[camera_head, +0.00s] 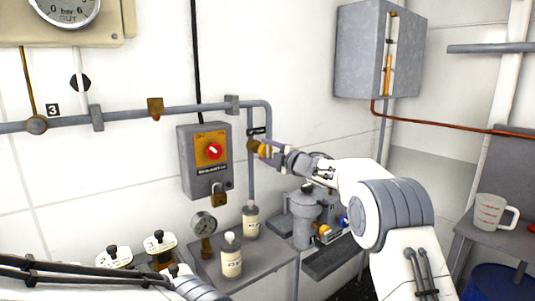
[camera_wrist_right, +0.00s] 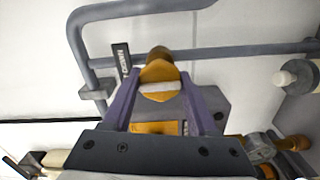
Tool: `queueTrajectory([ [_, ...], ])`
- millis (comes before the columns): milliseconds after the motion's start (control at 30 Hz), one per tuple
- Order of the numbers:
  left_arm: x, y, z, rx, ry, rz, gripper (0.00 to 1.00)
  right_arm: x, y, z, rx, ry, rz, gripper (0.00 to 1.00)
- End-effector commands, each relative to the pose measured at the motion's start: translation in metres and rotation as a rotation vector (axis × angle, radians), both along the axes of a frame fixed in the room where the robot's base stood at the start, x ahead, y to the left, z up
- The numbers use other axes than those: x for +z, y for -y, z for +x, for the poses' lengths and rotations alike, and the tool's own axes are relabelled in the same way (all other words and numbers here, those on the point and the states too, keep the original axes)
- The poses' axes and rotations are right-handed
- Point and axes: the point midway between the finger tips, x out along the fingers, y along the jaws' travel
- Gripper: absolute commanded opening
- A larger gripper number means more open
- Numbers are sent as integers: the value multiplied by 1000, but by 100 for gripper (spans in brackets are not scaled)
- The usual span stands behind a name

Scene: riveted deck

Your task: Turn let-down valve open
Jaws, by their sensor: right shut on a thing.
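The let-down valve has a yellow handle (camera_head: 264,149) on the grey vertical pipe (camera_head: 251,182), right of the grey switch box. My right gripper (camera_head: 267,150) reaches it from the right and is shut on the handle. In the right wrist view the yellow handle (camera_wrist_right: 159,73) sits between the two purple fingers of my gripper (camera_wrist_right: 160,92). A dark tag (camera_wrist_right: 122,60) with white letters is beside it, only partly readable. My left arm shows at the bottom left of the head view, but its gripper is not seen.
The switch box (camera_head: 205,165) with a red knob and a padlock (camera_head: 219,195) hangs left of the valve. Below are two bottles (camera_head: 231,258), a small gauge (camera_head: 204,224) and a grey canister (camera_head: 305,215). A wall cabinet (camera_head: 360,50) is above right; a jug (camera_head: 489,212) stands far right.

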Motion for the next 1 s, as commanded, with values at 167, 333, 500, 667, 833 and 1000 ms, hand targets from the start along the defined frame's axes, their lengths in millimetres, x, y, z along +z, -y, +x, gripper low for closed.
queueTrajectory([
  [167,0,0,0,0,0,0,50,0,2,1,-4,2,-5,3],
  [333,0,0,0,0,0,0,50,0,2,1,-4,2,-5,70],
  [500,0,0,0,0,0,0,50,0,1,0,-2,1,-4,89],
  [667,0,0,0,0,0,0,50,0,0,0,-1,1,-3,89],
  [833,-5,0,0,0,0,0,50,-1,5,-6,0,2,-2,89],
  [1000,-17,0,0,0,0,0,50,-2,21,-27,-3,2,-1,89],
])
